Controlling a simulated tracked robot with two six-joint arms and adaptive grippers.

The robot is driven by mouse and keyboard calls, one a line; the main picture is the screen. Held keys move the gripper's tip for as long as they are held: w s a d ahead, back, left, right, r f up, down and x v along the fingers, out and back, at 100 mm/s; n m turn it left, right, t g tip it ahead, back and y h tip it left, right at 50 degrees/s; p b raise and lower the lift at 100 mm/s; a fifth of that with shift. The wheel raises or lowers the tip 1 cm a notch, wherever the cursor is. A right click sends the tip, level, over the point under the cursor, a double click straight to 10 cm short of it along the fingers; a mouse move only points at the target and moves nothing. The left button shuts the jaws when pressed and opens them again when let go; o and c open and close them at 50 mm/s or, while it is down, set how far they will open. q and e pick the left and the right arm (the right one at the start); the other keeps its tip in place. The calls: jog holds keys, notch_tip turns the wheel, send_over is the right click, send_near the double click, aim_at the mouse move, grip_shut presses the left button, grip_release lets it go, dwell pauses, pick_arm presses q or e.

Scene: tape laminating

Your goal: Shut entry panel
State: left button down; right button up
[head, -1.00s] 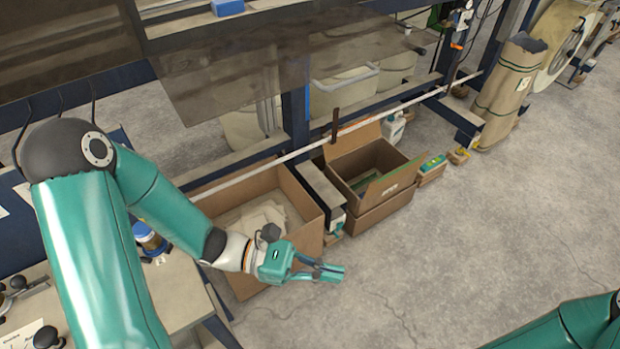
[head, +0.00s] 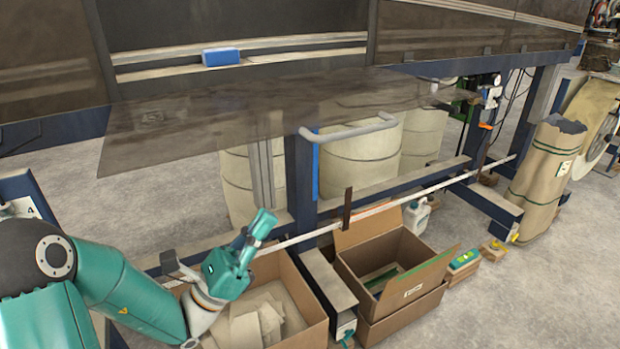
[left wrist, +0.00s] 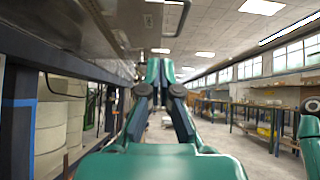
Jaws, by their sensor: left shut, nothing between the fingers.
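The entry panel (head: 230,118) is a dark, see-through sheet in the head view. It is swung out from the machine front, with a grey bar handle (head: 348,130) at its near edge. An open gap shows above it in the machine front. My left gripper (head: 263,222) is shut and empty, below the panel and left of the handle, pointing up, apart from both. In the left wrist view its fingers (left wrist: 160,72) are together, and the panel's underside (left wrist: 70,25) and part of the handle show above. My right gripper is not in view.
Open cardboard boxes (head: 318,335) (head: 440,270) stand on the floor below. A blue block (head: 221,57) sits on a ledge in the opening. A pale rail (head: 400,202) crosses low along the frame.

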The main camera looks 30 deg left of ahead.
pick_arm(q)
jog(key=p, duration=0.2)
send_near(317, 128)
jog(key=w+d, duration=0.2)
jog(key=w, duration=0.2)
notch_tip(317, 128, up, 3)
jog(key=shift+r, duration=0.1)
jog(key=shift+r+p, duration=0.3)
jog(key=shift+r, duration=0.1)
